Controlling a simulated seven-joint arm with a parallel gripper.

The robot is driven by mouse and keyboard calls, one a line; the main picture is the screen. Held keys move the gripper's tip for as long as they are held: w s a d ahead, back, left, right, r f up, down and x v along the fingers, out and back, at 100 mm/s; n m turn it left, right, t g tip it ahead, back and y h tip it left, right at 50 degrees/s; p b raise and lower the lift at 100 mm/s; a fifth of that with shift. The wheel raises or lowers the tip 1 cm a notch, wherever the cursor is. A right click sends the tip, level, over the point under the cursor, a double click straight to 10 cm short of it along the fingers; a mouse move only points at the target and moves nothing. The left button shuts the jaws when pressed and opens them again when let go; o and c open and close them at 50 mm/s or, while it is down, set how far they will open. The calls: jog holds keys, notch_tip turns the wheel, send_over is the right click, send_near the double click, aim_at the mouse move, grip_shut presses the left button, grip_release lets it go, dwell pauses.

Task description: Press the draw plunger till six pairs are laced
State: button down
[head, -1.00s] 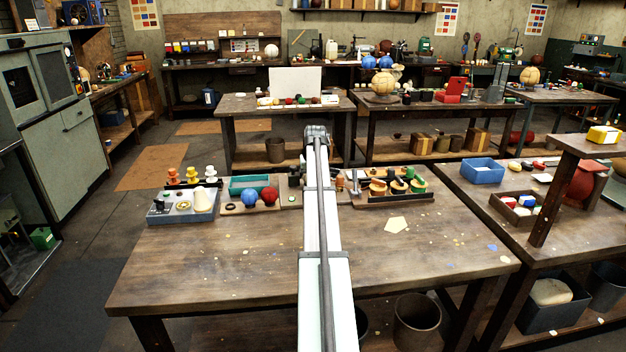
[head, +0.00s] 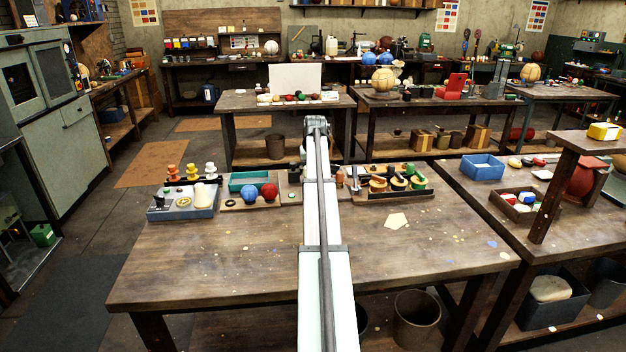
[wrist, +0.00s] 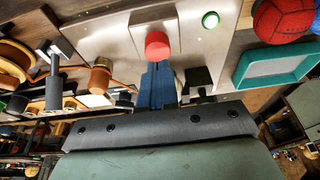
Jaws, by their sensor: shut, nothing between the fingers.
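The draw plunger appears to be the red round cap (wrist: 157,42) on a pale metal plate (wrist: 190,50) in the wrist view. My gripper (wrist: 158,66) shows there as blue fingers, shut and empty, with the tips right at the cap's edge. I cannot tell whether they touch or press it. A green lamp (wrist: 210,20) glows on the same plate. In the head view my arm covers the plunger and the gripper. Laced pairs cannot be made out.
In the head view a teal tray (head: 249,181), a blue ball (head: 249,193) and a red ball (head: 270,191) lie left of my arm. Spools (head: 398,183) stand right. The table's front (head: 220,265) is mostly clear.

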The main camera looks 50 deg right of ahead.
jog(key=v, duration=1)
jog(key=shift+r, duration=0.15)
dwell(0.5)
